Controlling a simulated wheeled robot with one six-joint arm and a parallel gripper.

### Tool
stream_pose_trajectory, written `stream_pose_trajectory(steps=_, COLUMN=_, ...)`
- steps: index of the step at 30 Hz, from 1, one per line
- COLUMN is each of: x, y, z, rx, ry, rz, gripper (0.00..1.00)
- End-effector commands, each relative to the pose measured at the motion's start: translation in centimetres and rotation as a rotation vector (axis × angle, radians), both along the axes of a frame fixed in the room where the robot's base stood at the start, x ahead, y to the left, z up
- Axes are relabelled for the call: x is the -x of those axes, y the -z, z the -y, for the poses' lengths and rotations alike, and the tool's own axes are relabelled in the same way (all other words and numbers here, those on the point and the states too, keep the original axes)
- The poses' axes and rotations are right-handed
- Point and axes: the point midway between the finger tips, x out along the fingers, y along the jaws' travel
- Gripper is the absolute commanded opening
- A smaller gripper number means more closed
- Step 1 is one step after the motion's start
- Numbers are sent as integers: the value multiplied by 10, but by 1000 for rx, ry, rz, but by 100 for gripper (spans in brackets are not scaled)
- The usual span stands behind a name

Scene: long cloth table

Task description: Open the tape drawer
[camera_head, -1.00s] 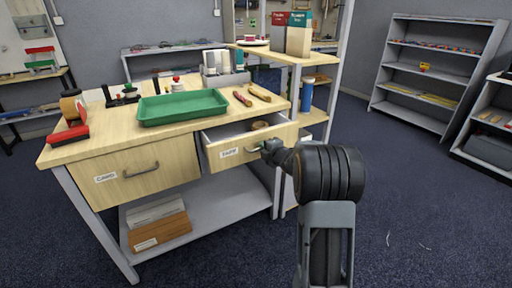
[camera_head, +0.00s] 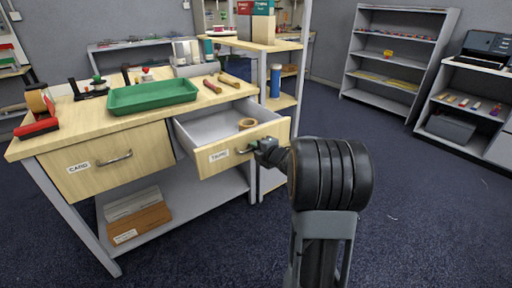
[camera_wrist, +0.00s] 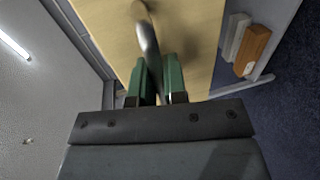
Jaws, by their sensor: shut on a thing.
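The tape drawer (camera_head: 218,157) is the right-hand drawer of the wooden workbench and stands well out from it. Its front has a label that appears to read TAPE and a metal handle (camera_head: 247,151). A roll of tape (camera_head: 247,123) lies inside on the grey drawer floor. My gripper (camera_head: 262,147) is at the handle, in front of the drawer. In the wrist view, the green fingers of my gripper (camera_wrist: 160,80) are shut on the curved handle (camera_wrist: 148,45). The part of the handle between the fingers is hidden.
The shut card drawer (camera_head: 105,162) is to the left. A green tray (camera_head: 152,97) and several tools stand on the bench top. Boxes (camera_head: 140,215) lie on the lower shelf. Open floor (camera_head: 415,215) lies to the right, before the grey shelves (camera_head: 395,55).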

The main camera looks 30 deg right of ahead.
Motion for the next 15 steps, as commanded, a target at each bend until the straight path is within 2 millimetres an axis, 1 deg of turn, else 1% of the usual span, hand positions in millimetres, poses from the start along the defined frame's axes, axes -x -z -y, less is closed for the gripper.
stream_pose_trajectory(steps=9, x=0, y=0, z=0, rx=0, ry=4, rz=-1, gripper=0)
stream_pose_trajectory(steps=10, x=0, y=0, z=0, rx=0, ry=4, rz=-1, gripper=14)
stream_pose_trajectory(steps=15, x=0, y=0, z=0, rx=0, ry=2, rz=-1, gripper=31)
